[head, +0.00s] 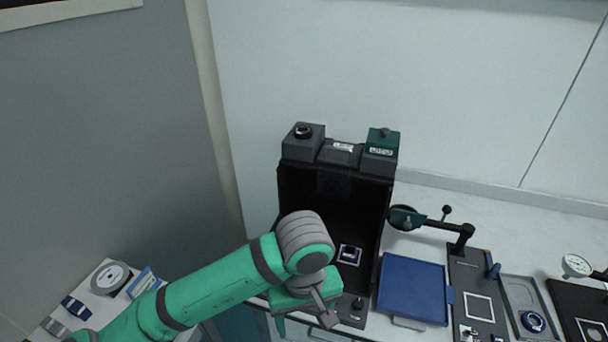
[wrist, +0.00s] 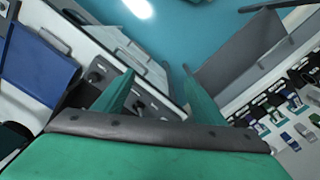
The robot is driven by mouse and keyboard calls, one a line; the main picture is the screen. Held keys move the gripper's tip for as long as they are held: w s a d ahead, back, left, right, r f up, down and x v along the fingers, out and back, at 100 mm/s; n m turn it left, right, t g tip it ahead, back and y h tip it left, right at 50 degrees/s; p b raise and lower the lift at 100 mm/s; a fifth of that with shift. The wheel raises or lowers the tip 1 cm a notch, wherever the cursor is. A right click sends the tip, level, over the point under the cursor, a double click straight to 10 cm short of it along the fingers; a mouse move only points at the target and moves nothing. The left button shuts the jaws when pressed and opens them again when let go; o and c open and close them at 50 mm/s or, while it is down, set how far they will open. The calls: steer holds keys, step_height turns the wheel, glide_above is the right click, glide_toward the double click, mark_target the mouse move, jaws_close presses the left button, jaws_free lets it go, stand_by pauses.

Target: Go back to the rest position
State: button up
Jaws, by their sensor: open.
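My green arm reaches in from the lower left in the head view. My gripper (head: 322,306) hangs in front of the open black box (head: 297,196), near its front edge. In the wrist view my gripper (wrist: 158,88) has its two green fingers well apart, with nothing between them. A small dark piece on a white-edged square (head: 349,255) sits on the floor of the box, apart from the gripper. The arm hides the left lower part of the box.
Three small units, one a grey block (head: 303,142), stand on the box. Right of it are a blue tray (head: 413,289), a jointed holder (head: 432,222) and a dark plate (head: 478,280). A white surface (head: 55,325) with small devices lies lower left. Teal floor (wrist: 195,28) shows in the wrist view.

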steer(key=w+d+r+t+h, duration=0.25)
steer(key=d+h, duration=0.25)
steer(key=d, duration=0.4)
steer(key=w+d+r+m+t+h, duration=0.15)
steer(key=d+r+h, duration=0.25)
steer(key=d, duration=0.4)
steer(key=w+d+r+n+t+h, duration=0.1)
steer(key=w+d+r+t+h, duration=0.3)
steer(key=d, duration=0.5)
steer(key=s+a+f+n+t+y, duration=0.3)
steer(key=s+a+f+t+y, duration=0.15)
steer(key=a+f, duration=0.35)
steer(key=s+a+f+n+t+y, duration=0.35)
steer(key=a+f+y, duration=0.2)
steer(key=f, duration=0.35)
steer(key=s+a+f+m+y, duration=0.1)
steer(key=s+a+f+m, duration=0.1)
steer(key=s, duration=0.5)
steer(key=s+a+f+m+y, duration=0.1)
steer(key=s+a+f+m, duration=0.1)
steer(key=s+a+m, duration=0.2)
steer(key=s+a+f+m+y, duration=0.1)
steer(key=s+a, duration=0.5)
steer(key=s, duration=0.6)
steer(key=shift+a+f+m+g, duration=0.3)
steer(key=shift+f+m, duration=0.45)
steer(key=shift+m, duration=0.35)
